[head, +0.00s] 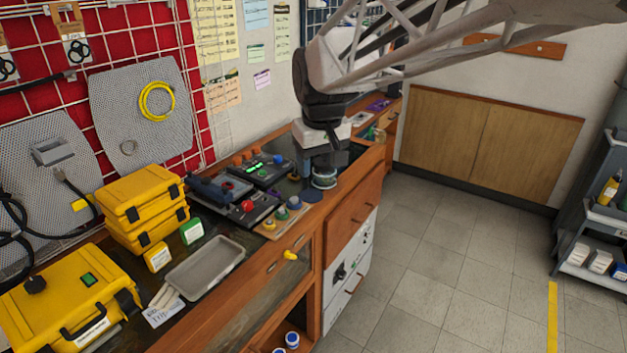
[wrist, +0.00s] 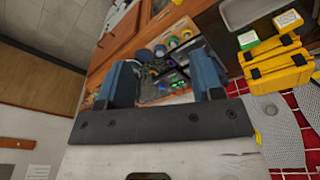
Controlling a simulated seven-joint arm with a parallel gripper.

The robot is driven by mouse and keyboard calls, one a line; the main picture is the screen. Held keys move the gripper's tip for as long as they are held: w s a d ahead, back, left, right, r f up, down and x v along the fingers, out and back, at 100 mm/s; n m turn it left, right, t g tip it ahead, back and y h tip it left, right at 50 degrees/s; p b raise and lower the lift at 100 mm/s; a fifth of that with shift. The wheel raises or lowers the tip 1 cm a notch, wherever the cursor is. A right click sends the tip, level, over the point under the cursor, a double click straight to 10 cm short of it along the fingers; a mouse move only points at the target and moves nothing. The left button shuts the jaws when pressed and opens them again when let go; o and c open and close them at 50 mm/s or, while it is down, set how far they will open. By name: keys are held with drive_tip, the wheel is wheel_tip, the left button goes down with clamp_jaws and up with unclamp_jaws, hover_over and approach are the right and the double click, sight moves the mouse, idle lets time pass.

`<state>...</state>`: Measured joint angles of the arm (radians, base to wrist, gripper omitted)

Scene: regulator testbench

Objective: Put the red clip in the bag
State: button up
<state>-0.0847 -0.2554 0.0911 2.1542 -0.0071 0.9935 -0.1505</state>
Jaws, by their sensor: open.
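Panels with lit green indicators and round coloured parts show between and beyond the fingers. I cannot make out a red clip for certain in either view; a small red round part (head: 247,206) sits on a dark panel. No bag is clearly recognisable; the area behind my gripper is partly hidden.
Dark test panels (head: 268,170) and several coloured round parts stand left of my gripper. A grey tray (head: 205,267), stacked yellow cases (head: 145,209) and a large yellow case (head: 65,305) fill the near bench.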

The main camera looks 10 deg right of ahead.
drive_tip(key=s+d+f+m, duration=0.1)
drive_tip(key=s+f, duration=0.1)
drive_tip(key=s, duration=0.5)
drive_tip(key=s+d+f+m, duration=0.1)
drive_tip(key=s+d+f, duration=0.1)
drive_tip(key=s, duration=0.6)
drive_tip(key=s+d+f+m, duration=0.1)
drive_tip(key=s+f, duration=0.2)
drive_tip(key=s, duration=0.5)
drive_tip(key=shift+d+t, duration=0.35)
drive_tip(key=shift+t, duration=0.05)
drive_tip(key=shift+o, duration=0.4)
drive_tip(key=shift+w+r, duration=0.1)
